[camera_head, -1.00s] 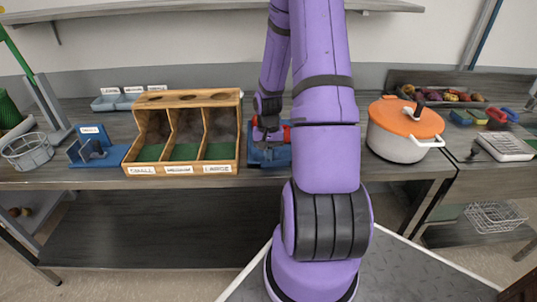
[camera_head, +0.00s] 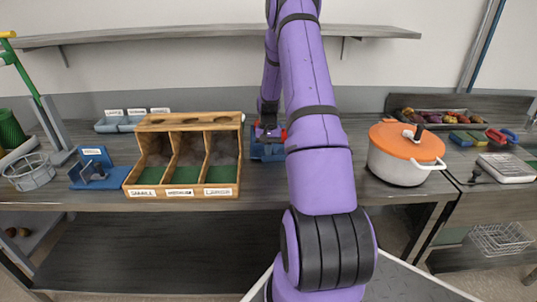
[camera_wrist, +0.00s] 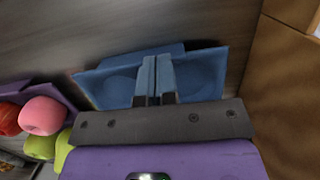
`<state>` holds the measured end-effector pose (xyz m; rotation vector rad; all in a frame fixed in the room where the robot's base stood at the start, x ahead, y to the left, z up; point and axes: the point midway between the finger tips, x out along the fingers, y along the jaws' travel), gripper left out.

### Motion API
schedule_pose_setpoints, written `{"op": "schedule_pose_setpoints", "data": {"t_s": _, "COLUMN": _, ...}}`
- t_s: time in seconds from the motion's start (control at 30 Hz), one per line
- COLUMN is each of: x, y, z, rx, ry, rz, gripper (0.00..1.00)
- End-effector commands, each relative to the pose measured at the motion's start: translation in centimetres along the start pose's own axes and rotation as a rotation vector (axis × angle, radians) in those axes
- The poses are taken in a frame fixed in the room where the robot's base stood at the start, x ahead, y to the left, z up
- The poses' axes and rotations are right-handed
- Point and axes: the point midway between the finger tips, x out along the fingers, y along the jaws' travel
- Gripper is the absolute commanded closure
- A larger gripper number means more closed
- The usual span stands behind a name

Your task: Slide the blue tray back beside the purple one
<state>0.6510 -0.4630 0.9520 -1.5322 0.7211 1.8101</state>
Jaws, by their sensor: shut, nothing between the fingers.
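The blue tray (camera_wrist: 205,82) lies on the grey worktop below my gripper in the wrist view. It also shows in the head view (camera_head: 262,152), just right of the wooden sorting box, partly hidden by my arm. My gripper (camera_wrist: 157,62) is shut, with no object between its fingers. Its fingertips are over the tray near one rim; I cannot tell whether they touch it. The purple tray (camera_wrist: 62,97) is left of the blue one in the wrist view, with pink, red and green round items at it. In the head view my arm hides the purple tray.
The wooden sorting box (camera_head: 130,185) stands close beside the blue tray; its side (camera_wrist: 282,85) fills the right of the wrist view. An orange-lidded white pot (camera_head: 400,170) stands right of my arm. A wall shelf (camera_head: 190,34) runs above.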

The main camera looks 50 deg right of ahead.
Motion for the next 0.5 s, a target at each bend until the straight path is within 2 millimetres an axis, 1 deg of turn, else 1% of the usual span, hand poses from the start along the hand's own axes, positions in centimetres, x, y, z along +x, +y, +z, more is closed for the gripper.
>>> {"op": "schedule_pose_setpoints", "data": {"t_s": 0.03, "x": 0.4, "y": 0.1, "z": 0.0, "rx": 0.001, "ry": -0.003, "rz": 0.001, "gripper": 1.0}}
{"op": "schedule_pose_setpoints", "data": {"t_s": 0.23, "x": 0.5, "y": 0.1, "z": 0.1, "rx": 0.001, "ry": -0.004, "rz": 0.001, "gripper": 1.0}}
{"op": "schedule_pose_setpoints", "data": {"t_s": 0.5, "x": -1.0, "y": 0.0, "z": 0.4, "rx": -0.001, "ry": -0.005, "rz": 0.001, "gripper": 1.0}}
